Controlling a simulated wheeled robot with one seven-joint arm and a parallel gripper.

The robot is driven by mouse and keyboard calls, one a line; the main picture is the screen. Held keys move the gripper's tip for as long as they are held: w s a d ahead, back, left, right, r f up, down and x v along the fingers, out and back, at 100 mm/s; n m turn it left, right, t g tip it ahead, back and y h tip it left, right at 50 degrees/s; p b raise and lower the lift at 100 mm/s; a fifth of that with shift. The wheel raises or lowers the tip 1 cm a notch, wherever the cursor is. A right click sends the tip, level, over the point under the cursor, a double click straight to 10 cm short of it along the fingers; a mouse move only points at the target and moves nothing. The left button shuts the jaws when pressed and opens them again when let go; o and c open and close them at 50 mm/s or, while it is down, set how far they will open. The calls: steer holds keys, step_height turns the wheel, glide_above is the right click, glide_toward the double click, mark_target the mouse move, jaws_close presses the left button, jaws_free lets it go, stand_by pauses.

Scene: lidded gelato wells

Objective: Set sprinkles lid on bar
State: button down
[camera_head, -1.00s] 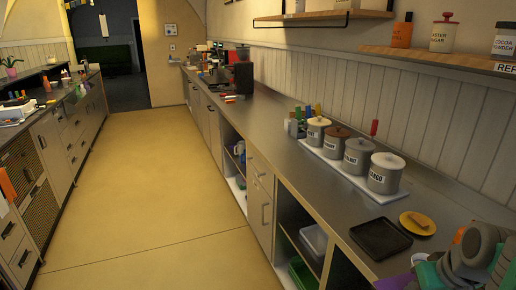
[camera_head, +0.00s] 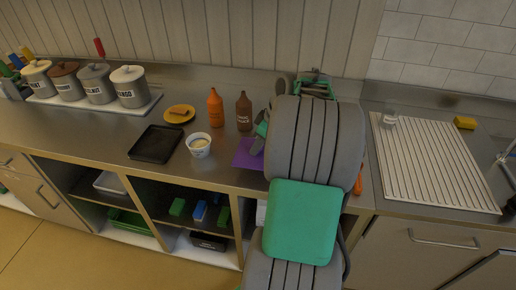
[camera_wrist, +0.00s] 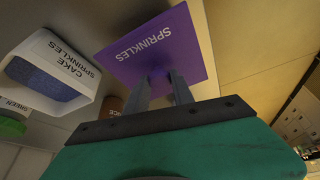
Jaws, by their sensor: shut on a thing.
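The sprinkles lid is a flat purple square with white "SPRINKLES" lettering (camera_wrist: 150,48). My gripper (camera_wrist: 166,78) is shut on it in the wrist view, with both fingers meeting the lid's lettered side. In the head view the purple lid (camera_head: 246,154) shows near the front of the steel bar top (camera_head: 95,132), just left of my arm. The arm hides my fingers there. I cannot tell whether the lid touches the bar. A white tub labelled "CAKE SPRINKLES" (camera_wrist: 52,70), with blue contents, is left of the lid in the wrist view.
A white cup (camera_head: 199,150), black tray (camera_head: 155,144) and yellow plate (camera_head: 175,115) stand left of the lid. Orange (camera_head: 215,108) and brown (camera_head: 244,112) bottles stand behind. A ribbed draining board (camera_head: 435,165) lies right of my arm.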

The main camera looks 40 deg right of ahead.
mark_target(262, 151)
steer(key=f, duration=0.2)
steer(key=d+f+p, duration=0.1)
steer(key=f, duration=0.1)
steer(key=shift+w+d+f, duration=0.15)
steer(key=shift+d, duration=0.05)
steer(key=shift+f, duration=0.4)
steer(key=c, duration=1.1)
jaws_free()
